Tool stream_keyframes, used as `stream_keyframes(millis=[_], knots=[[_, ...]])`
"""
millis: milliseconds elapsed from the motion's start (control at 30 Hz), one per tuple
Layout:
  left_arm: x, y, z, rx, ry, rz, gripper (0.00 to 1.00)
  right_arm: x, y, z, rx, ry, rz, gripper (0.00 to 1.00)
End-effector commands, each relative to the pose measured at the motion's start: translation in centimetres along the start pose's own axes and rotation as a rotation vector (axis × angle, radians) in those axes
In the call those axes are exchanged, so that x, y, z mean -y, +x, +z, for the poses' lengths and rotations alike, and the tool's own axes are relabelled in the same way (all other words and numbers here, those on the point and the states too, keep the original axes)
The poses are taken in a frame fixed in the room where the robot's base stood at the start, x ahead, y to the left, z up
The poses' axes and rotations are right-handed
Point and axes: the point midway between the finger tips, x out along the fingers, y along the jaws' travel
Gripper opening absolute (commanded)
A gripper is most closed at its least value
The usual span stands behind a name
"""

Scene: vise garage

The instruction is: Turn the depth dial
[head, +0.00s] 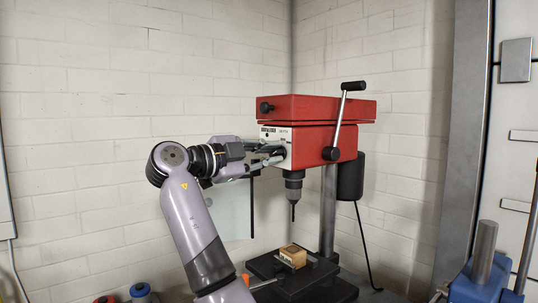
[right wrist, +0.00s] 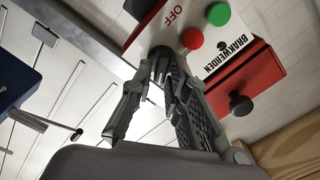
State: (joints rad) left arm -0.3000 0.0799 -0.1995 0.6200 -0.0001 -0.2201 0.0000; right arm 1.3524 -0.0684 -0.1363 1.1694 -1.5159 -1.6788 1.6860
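The red drill press (head: 315,108) stands near the corner, with a pale front panel and a black lever knob (head: 331,154). My right gripper (head: 283,155) reaches in from the left to the panel. In the head view its fingers converge at a dark round part on the panel, which may be the depth dial. In the right wrist view the fingertips (right wrist: 160,72) are close together at the panel, under the OFF label. They largely hide what lies between them, so I cannot tell whether they grip it. My left gripper is not in view.
The wrist view shows a green button (right wrist: 218,14), a red button (right wrist: 192,38) and a black knob (right wrist: 240,105) near the fingers. The feed lever (head: 342,115) rises at right. A wooden block (head: 293,256) lies below the chuck (head: 293,183). A blue vise (head: 480,285) stands front right.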

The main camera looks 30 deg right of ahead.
Motion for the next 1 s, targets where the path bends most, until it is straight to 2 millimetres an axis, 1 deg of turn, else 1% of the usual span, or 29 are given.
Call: stream_keyframes(millis=[33, 167, 200, 467, 567, 667, 900, 1000], knots=[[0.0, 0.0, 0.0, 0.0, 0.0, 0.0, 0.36, 0.0, 0.0, 0.0, 0.0, 0.0, 0.0, 0.21], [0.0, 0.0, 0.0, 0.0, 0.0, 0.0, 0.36, 0.0, 0.0, 0.0, 0.0, -0.001, -0.001, 0.29], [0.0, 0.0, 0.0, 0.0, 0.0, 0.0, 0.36, 0.0, 0.0, 0.0, 0.0, -0.001, -0.001, 0.3], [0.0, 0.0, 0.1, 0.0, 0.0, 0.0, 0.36, 0.0, -0.1, 0.0, 0.0, -0.001, -0.002, 0.3], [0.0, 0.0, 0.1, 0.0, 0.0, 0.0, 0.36, 0.1, -0.7, 0.0, 0.002, -0.001, -0.003, 0.3], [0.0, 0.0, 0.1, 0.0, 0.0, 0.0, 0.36, 0.1, -2.2, 0.0, 0.002, -0.001, -0.003, 0.3], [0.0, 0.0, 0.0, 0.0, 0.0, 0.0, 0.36, 0.1, -7.4, 0.1, 0.003, -0.001, -0.004, 0.3], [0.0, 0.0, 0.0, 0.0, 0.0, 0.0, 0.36, 0.1, -9.3, 0.0, 0.003, -0.001, -0.004, 0.3]])
